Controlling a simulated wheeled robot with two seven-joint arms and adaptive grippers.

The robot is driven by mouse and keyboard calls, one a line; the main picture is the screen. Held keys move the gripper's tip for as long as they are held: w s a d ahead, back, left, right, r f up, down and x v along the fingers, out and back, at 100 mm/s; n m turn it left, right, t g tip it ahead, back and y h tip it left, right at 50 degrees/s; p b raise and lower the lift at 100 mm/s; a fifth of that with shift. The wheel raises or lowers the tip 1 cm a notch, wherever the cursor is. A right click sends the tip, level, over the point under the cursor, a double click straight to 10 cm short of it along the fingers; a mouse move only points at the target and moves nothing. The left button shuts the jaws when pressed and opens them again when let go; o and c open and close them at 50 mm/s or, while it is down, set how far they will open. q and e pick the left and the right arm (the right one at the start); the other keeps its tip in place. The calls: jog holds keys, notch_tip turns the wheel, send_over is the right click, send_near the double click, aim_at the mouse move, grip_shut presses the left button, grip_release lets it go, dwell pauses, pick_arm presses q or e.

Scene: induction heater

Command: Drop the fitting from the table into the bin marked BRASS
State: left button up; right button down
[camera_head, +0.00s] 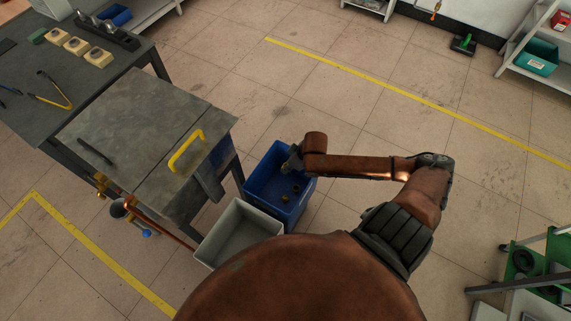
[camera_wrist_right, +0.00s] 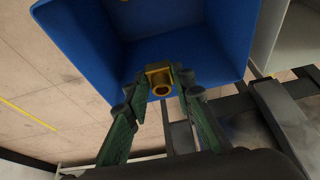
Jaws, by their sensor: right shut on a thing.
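My right gripper (camera_head: 291,163) reaches over the blue bin (camera_head: 261,180) in the head view. In the right wrist view its two green-sided fingers (camera_wrist_right: 160,86) are shut on the brass-coloured fitting (camera_wrist_right: 159,77), a short piece with a round opening. The fitting is held over the blue bin (camera_wrist_right: 95,38), near one of its walls in that view. A few small brass-coloured pieces (camera_head: 286,198) lie in the blue bin. I can read no marking on the bin. My left gripper is not in view.
A grey bin (camera_head: 241,232) stands beside the blue bin, close to the metal table (camera_head: 140,125) with its yellow handle (camera_head: 186,151). Copper pipework (camera_head: 160,225) sticks out at the table's side. The floor right of the bins is open.

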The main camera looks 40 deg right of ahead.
jog(key=c, duration=1.6)
grip_release()
jog(key=shift+f, duration=0.1)
jog(key=v, duration=1.2)
